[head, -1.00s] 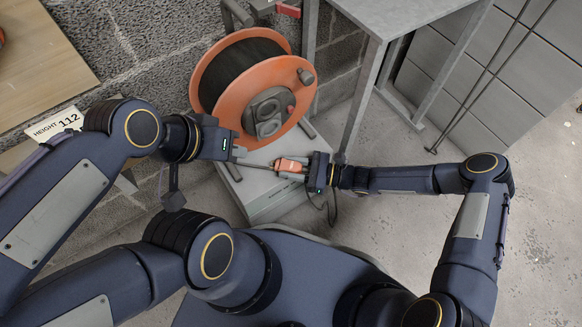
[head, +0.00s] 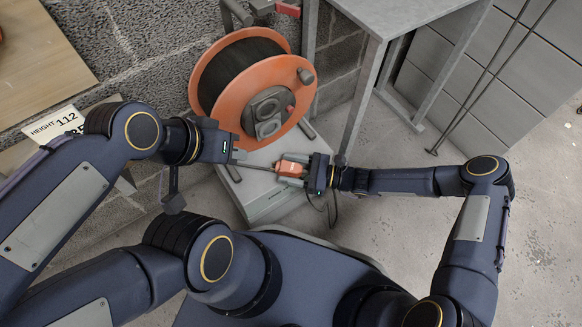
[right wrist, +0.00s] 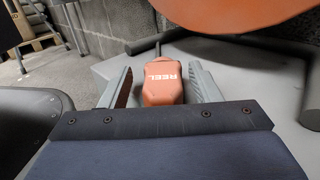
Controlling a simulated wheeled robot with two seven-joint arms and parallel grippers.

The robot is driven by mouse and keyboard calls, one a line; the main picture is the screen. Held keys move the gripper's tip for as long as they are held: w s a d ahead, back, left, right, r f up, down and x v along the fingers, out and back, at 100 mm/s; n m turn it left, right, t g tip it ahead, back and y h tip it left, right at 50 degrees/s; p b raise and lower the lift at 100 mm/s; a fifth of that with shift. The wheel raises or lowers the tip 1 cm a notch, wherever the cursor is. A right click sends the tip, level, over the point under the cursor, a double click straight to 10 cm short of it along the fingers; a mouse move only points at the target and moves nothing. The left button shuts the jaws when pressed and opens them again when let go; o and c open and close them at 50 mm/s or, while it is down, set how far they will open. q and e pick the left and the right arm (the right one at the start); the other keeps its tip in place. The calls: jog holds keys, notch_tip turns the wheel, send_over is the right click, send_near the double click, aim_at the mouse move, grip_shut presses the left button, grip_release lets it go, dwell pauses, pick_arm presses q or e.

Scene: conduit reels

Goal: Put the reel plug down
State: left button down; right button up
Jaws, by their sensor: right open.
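The orange reel plug (head: 291,168) lies over the pale grey base below the reel, with a thin dark rod or lead running from its far end. In the right wrist view the plug (right wrist: 162,84) shows the word REEL and sits between the two grey fingers, with a gap on each side. My right gripper (head: 285,168) is open around it, coming from the right. My left gripper (head: 240,152) is to the left of the plug, close to the reel's lower edge. I cannot tell whether its fingers are open or shut.
The orange cable reel (head: 256,88) stands just behind both grippers. A grey metal table (head: 400,14) is at the back right, its leg near my right gripper. A block wall is behind. The pale base (head: 268,203) has bare surface in front, with open floor to the right.

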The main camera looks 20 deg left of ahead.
jog(key=shift+d+f, duration=0.1)
jog(key=shift+f, duration=0.5)
jog(key=shift+r+p, duration=0.3)
jog(key=shift+p, duration=0.05)
jog(key=shift+r+p, duration=0.55)
jog(key=w+d+p, duration=0.2)
jog(key=d, duration=0.9)
jog(key=shift+d, duration=0.4)
